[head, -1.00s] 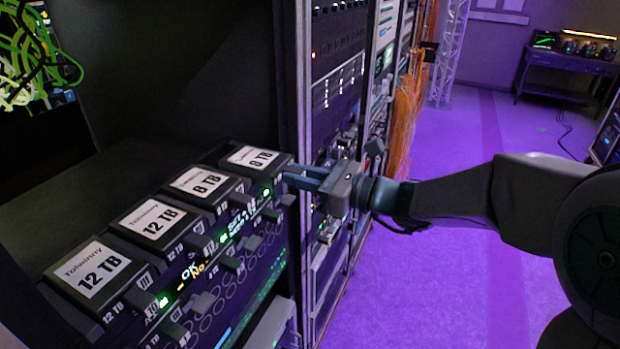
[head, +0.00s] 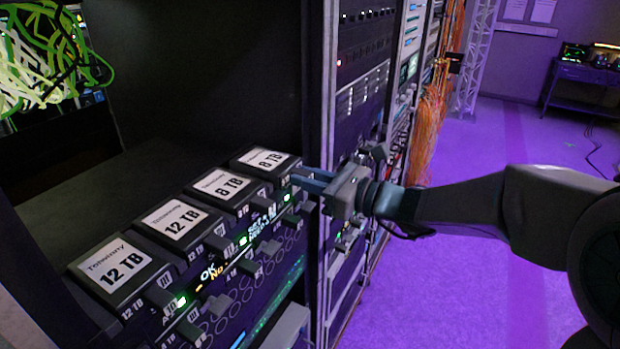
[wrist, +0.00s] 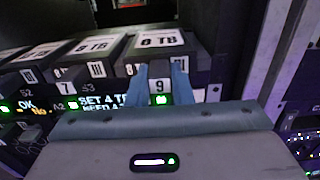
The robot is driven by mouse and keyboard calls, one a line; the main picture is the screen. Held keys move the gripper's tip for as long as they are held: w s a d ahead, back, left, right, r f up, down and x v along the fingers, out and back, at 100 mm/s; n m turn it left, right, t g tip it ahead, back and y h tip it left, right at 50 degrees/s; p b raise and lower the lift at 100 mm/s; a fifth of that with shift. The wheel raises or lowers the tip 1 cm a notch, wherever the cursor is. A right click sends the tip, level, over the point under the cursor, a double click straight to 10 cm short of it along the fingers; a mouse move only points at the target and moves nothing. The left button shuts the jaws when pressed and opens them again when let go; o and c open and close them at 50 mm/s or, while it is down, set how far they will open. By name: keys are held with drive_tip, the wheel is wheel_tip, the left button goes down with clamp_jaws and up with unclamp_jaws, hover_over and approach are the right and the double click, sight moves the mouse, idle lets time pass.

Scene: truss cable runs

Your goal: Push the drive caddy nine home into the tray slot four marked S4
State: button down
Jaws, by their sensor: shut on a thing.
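Drive caddy nine (head: 266,160) is the far right caddy in the row, with a white 8 TB label on top. In the wrist view its front handle shows the number 9 (wrist: 160,86) above a small green light. My gripper (wrist: 160,72) is shut on this handle, one blue-grey finger on each side. In the head view my gripper (head: 299,180) reaches the caddy's front from the right. The caddy sits mostly in the tray (head: 245,262), its body lined up roughly with its neighbours. I cannot read an S4 mark; my gripper covers that area.
Three other caddies stand left of it: an 8 TB one (head: 222,185) beside it and two 12 TB ones. Their handles jut from the front. A rack post (head: 326,150) stands close on the right, with equipment beyond. Purple floor is clear behind my arm.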

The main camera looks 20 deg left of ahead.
drive_tip(key=shift+a, duration=0.25)
drive_tip(key=shift+a, duration=0.4)
drive_tip(key=c, duration=1.2)
unclamp_jaws()
drive_tip(key=shift+a, duration=0.1)
drive_tip(key=shift+d, duration=0.2)
drive_tip(key=s+d+b, duration=0.1)
drive_tip(key=d+b, duration=0.2)
drive_tip(key=d, duration=1)
drive_tip(key=shift+d, duration=0.25)
